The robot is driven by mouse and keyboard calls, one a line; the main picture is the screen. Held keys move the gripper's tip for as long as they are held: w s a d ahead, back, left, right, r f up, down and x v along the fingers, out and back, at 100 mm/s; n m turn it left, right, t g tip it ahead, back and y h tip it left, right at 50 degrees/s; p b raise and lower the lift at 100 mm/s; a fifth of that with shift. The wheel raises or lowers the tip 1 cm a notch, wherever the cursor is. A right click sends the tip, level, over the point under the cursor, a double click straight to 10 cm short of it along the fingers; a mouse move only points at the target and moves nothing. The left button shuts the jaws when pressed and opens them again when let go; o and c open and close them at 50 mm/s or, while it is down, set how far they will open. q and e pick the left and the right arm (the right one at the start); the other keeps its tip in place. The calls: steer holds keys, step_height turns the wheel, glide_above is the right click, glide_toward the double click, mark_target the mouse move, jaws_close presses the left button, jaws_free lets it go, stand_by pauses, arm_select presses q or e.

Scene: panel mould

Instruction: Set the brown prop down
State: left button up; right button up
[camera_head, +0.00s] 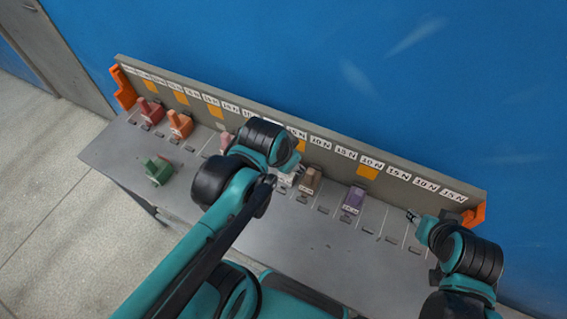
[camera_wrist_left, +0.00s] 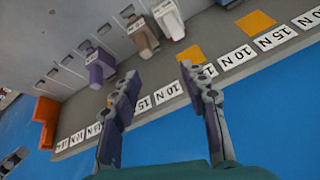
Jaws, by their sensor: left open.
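The brown prop (camera_head: 311,180) stands on the grey bench just right of my left wrist in the head view. In the left wrist view the brown prop (camera_wrist_left: 144,38) stands between a purple prop and a whitish prop. My left gripper (camera_wrist_left: 160,78) is open, with nothing between its fingers. The brown prop is beyond the fingertips and apart from them. In the head view my left fingers are largely hidden by the wrist. My right gripper (camera_head: 412,216) is over the bench's right part; its jaw state is unclear.
A purple prop (camera_head: 353,200) stands right of the brown one. Red (camera_head: 151,111), orange (camera_head: 180,124) and green (camera_head: 158,170) props stand at the left. A labelled back rail (camera_head: 400,178) with orange end brackets runs along the blue wall. The front middle of the bench is clear.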

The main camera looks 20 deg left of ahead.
arm_select(q)
steer(key=s+n, duration=0.1)
steer(key=n, duration=0.1)
steer(key=s+n+t, duration=0.1)
steer(key=n, duration=0.1)
steer(key=shift+s+a+r+t, duration=0.1)
steer(key=shift+a+t, duration=0.2)
steer(key=shift+a, duration=0.1)
